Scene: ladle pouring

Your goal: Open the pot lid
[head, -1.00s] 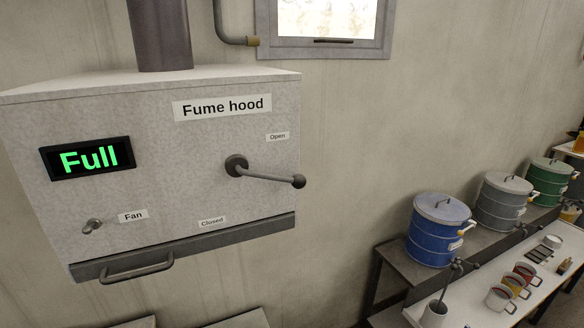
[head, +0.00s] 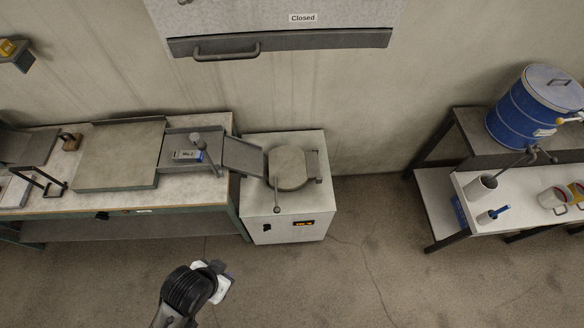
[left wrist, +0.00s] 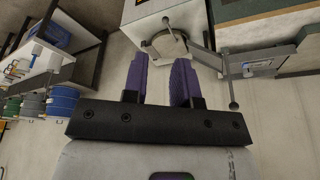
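The pot is a white box-shaped unit (head: 288,222) on the floor in the middle of the head view. Its round grey lid (head: 287,168) lies flat on top, closed, with a thin ball-ended lever (head: 276,197) at its left front. In the left wrist view, the lid (left wrist: 166,46) and its lever show beyond the fingers. My left gripper (left wrist: 157,78) has two purple fingers, apart with nothing between them. In the head view, its arm is at the bottom, in front and left of the pot, well clear of it; its fingertips are hard to make out. My right gripper is not in view.
A workbench (head: 130,200) with trays stands left of the pot, and a grey chute (head: 242,156) reaches from it toward the lid. The fume hood (head: 290,38) hangs above. At right are a blue drum (head: 525,108) and a cup table. The floor in front is clear.

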